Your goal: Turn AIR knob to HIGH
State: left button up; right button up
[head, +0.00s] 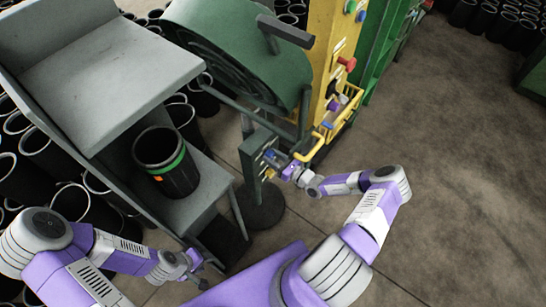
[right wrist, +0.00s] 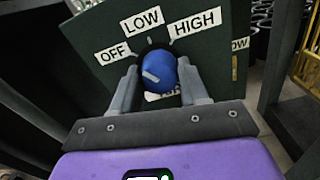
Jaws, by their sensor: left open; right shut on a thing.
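The blue knob (right wrist: 160,70) sits on a dark green panel (right wrist: 90,75) in the right wrist view. White labels OFF (right wrist: 112,52), LOW (right wrist: 142,20) and HIGH (right wrist: 195,28) surround its upper side. A white mark on the knob's face lies toward its left side, nearer OFF than HIGH. A label below the knob is mostly hidden. My right gripper (right wrist: 158,80) is shut on the knob, one finger on each side. In the head view, the right gripper (head: 284,170) is at the green control box (head: 254,158). My left gripper (head: 192,270) is open and empty at lower left, away from the panel.
A grey shelf unit (head: 110,80) holds a black sleeve with a green band (head: 168,165). A green drum machine (head: 240,50) and a yellow post (head: 330,60) stand behind the box. Many black sleeves stand around. Floor at right (head: 460,150) is clear.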

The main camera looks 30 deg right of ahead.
jog(key=m, duration=1.2)
jog(key=shift+a+m, duration=0.1)
jog(key=shift+m, duration=2.1)
jog(key=o, duration=1.1)
jog(key=shift+r, duration=0.1)
jog(key=shift+c, duration=0.2)
jog(key=shift+s, duration=0.1)
jog(key=v, duration=0.7)
jog(key=shift+s, duration=0.25)
